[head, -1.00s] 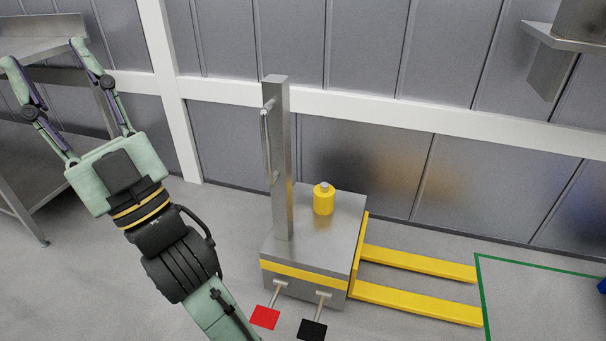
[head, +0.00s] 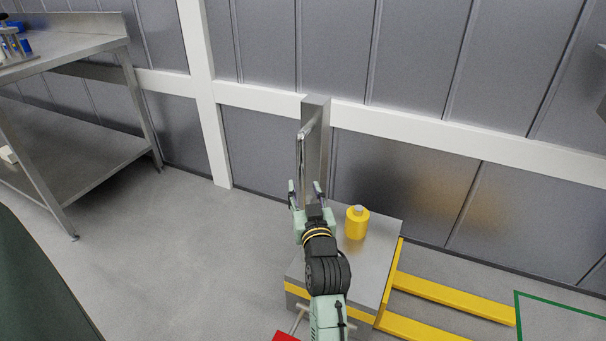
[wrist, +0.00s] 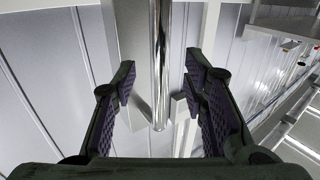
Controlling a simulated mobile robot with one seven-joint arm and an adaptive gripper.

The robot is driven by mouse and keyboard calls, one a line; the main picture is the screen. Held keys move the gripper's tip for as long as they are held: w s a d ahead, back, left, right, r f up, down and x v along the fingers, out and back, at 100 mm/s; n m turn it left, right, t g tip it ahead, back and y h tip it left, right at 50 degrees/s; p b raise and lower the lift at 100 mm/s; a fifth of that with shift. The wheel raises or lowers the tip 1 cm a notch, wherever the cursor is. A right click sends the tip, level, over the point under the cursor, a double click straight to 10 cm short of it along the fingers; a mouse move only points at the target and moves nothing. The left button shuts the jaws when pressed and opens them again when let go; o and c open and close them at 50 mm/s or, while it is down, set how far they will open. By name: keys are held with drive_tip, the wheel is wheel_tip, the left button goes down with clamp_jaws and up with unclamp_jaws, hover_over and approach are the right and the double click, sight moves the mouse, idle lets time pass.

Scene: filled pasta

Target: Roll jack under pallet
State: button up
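The jack has a grey steel body (head: 382,222) with a yellow stripe, an upright post (head: 318,140) and two yellow forks (head: 455,297) pointing right. A shiny vertical handle bar (head: 301,160) is on the post's left side. My gripper (head: 305,187) is open at the lower part of this bar. In the wrist view the bar (wrist: 160,60) runs down between the spread fingers of my gripper (wrist: 160,88), with a gap on both sides. My arm hides part of the jack's body and its pedals. I see no pallet.
A yellow bottle-like cylinder (head: 356,223) stands on the jack body, close to my gripper. A red pedal (head: 286,337) shows at the bottom. A green floor outline (head: 517,315) lies right of the forks. A steel table (head: 85,47) stands left; floor between is clear. A wall runs behind.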

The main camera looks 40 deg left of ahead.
sight(302, 180)
drive_tip(key=x, duration=0.6)
drive_tip(key=shift+p, duration=0.4)
drive_tip(key=shift+c, duration=0.2)
clamp_jaws()
